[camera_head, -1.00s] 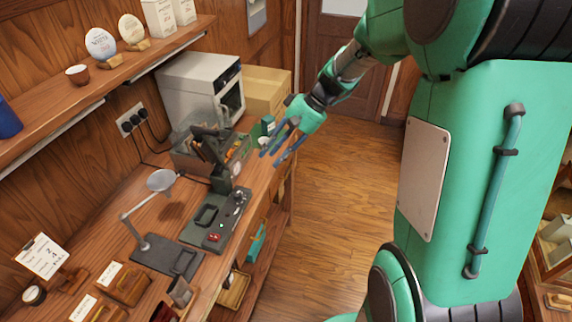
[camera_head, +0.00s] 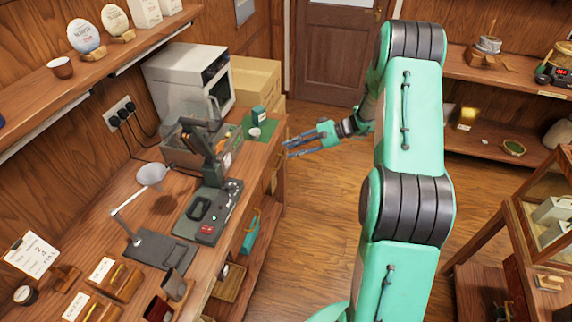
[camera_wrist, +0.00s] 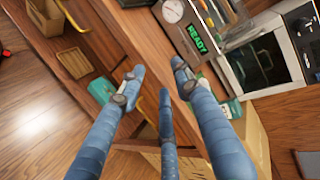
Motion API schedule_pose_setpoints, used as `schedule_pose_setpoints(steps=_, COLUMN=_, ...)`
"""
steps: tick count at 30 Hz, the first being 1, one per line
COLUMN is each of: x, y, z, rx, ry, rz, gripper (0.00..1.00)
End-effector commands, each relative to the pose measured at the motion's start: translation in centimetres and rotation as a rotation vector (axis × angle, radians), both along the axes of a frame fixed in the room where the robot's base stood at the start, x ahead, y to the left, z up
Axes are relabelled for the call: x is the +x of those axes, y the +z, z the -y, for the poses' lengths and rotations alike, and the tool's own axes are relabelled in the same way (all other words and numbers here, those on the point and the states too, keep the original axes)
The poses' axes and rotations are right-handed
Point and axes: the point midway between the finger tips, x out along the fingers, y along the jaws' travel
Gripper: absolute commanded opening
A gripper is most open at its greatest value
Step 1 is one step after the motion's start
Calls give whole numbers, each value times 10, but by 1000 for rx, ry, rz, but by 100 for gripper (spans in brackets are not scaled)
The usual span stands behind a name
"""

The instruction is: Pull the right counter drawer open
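The counter (camera_head: 215,262) runs along the left in the head view, with its front facing the open floor. The right counter drawer's brass handle (camera_head: 273,183) shows small on the far part of that front. In the wrist view a brass handle (camera_wrist: 138,104) shows between my fingers' outlines, beside the left fingertip, and its drawer front looks flush. My gripper (camera_head: 291,148) is just off the counter's far front edge, fingers pointing toward the counter. In the wrist view my gripper (camera_wrist: 157,78) has its fingers spread and empty. I see no contact with the handle.
A green tin (camera_head: 258,115), a microwave-like appliance (camera_head: 190,75) and cardboard boxes (camera_head: 255,82) are at the far end. Floor (camera_head: 320,215) beside the counter is clear.

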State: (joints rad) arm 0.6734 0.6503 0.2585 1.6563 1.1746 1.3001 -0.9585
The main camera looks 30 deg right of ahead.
Motion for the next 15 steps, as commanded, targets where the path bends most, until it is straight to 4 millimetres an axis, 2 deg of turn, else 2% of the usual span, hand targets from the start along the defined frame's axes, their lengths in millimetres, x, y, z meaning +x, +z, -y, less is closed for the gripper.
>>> schedule_pose_setpoints(steps=1, x=2, y=-16, z=11, rx=20, ry=-23, rz=5, gripper=33)
schedule_pose_setpoints(steps=3, x=5, y=-35, z=26, rx=45, ry=-54, rz=22, gripper=33)
schedule_pose_setpoints(steps=15, x=8, y=-137, z=101, rx=150, ry=-232, rz=124, gripper=33)
